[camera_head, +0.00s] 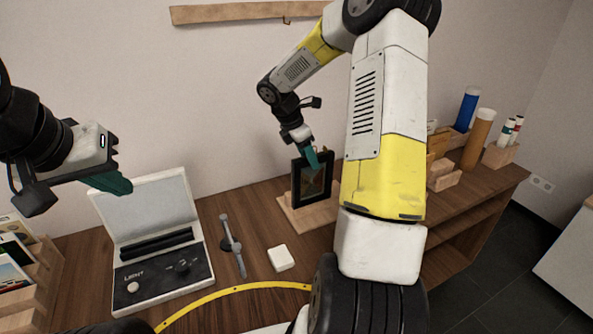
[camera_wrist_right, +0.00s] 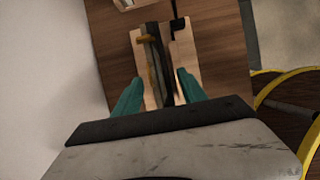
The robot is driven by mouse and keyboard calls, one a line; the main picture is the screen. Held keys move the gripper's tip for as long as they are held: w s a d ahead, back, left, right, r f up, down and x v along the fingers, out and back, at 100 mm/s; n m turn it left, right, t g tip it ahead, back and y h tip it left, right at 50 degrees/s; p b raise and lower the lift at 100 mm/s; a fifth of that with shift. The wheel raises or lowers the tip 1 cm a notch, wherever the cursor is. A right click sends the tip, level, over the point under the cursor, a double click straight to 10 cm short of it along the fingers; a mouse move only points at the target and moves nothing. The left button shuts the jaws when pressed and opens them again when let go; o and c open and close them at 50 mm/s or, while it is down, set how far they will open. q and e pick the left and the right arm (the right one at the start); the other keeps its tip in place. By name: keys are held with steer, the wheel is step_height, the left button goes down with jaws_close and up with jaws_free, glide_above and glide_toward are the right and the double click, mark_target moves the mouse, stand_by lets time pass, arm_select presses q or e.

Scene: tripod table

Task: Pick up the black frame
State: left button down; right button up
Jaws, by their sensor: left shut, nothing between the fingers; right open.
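The black frame (camera_head: 299,185) stands upright on a light wooden base (camera_head: 290,217) at the back of the table in the head view. It has a brownish picture inside. My right gripper (camera_head: 314,158) is at the frame's upper edge, partly covering it. In the right wrist view the frame (camera_wrist_right: 158,62) shows edge-on from above, between the two open teal fingers of my right gripper (camera_wrist_right: 157,92). I cannot tell whether the fingers touch it. My left gripper (camera_head: 122,184) is shut and empty, above the open case at the left.
An open grey case (camera_head: 150,205) stands at the left. A tripod-like grey tool (camera_head: 232,245) and a white block (camera_head: 281,258) lie on the table (camera_head: 228,292). Wooden holders with blue (camera_head: 466,108) and orange (camera_head: 478,138) tubes stand at the right. The wall is close behind.

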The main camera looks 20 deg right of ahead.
mark_target(313, 177)
steer(key=x, duration=0.4)
steer(key=shift+d, duration=0.1)
jaws_close()
stand_by(1.3)
